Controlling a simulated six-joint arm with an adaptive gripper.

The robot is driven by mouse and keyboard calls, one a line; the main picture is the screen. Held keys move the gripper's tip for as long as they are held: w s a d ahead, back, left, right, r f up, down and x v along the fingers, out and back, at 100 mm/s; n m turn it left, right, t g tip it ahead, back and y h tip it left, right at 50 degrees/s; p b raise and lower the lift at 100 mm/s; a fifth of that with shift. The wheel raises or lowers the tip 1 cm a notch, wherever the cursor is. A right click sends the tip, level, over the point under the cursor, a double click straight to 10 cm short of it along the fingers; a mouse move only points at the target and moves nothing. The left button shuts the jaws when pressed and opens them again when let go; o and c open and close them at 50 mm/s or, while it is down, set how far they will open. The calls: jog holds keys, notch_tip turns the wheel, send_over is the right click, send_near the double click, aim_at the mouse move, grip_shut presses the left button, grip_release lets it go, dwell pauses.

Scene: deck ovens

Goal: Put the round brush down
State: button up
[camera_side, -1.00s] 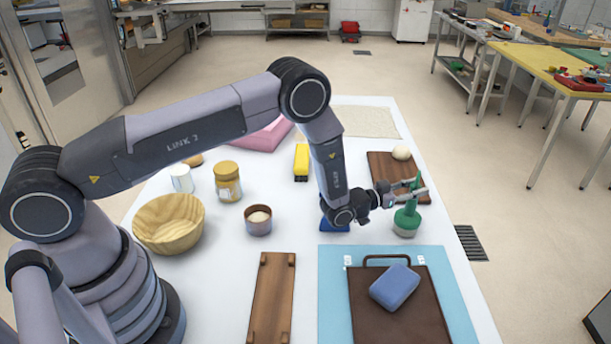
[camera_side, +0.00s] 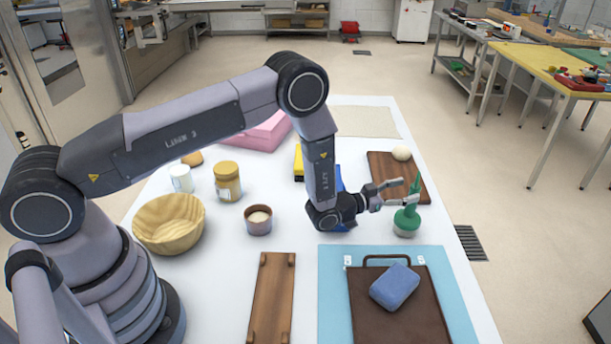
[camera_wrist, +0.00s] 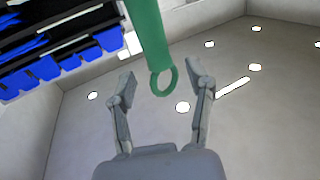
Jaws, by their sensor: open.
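The round brush (camera_side: 407,222) is green and stands upright on the white table, head down and handle up, at the right side near the brown board. My gripper (camera_side: 396,192) is open just to the left of the brush handle, with its fingers pointing right toward it. In the wrist view the green handle (camera_wrist: 150,40), with a ring at its end, shows ahead of and between the two spread finger tips (camera_wrist: 160,85). The fingers look clear of it there.
A dark board with a ball of dough (camera_side: 401,153) lies behind the brush. A blue sponge (camera_side: 395,287) rests on a brown handled board (camera_side: 425,325) on a light blue mat (camera_side: 332,300) in front. A small cup (camera_side: 258,220), jar (camera_side: 228,182) and wooden bowl (camera_side: 168,222) stand left.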

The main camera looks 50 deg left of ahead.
jog(key=v, duration=0.8)
jog(key=w+a+r+g+y, duration=0.2)
jog(key=w+a+r, duration=0.1)
jog(key=r, duration=0.9)
jog(key=s+a+r+n+g+y, duration=0.25)
jog(key=s+a+r, duration=0.25)
jog(key=r, duration=0.5)
jog(key=s+a+r+g+y, duration=0.1)
jog(key=s+a+r, duration=0.25)
jog(key=s, duration=0.35)
jog(key=s+a+r+g+y, duration=0.1)
jog(key=s+a+r+g, duration=0.1)
jog(key=s+r, duration=0.3)
jog(key=s+a+n+g, duration=0.1)
jog(key=s+n+g, duration=0.1)
jog(key=s, duration=1.9)
jog(key=shift+a+f+g, duration=0.35)
jog(key=shift+f+g, duration=0.05)
jog(key=shift+g, duration=0.35)
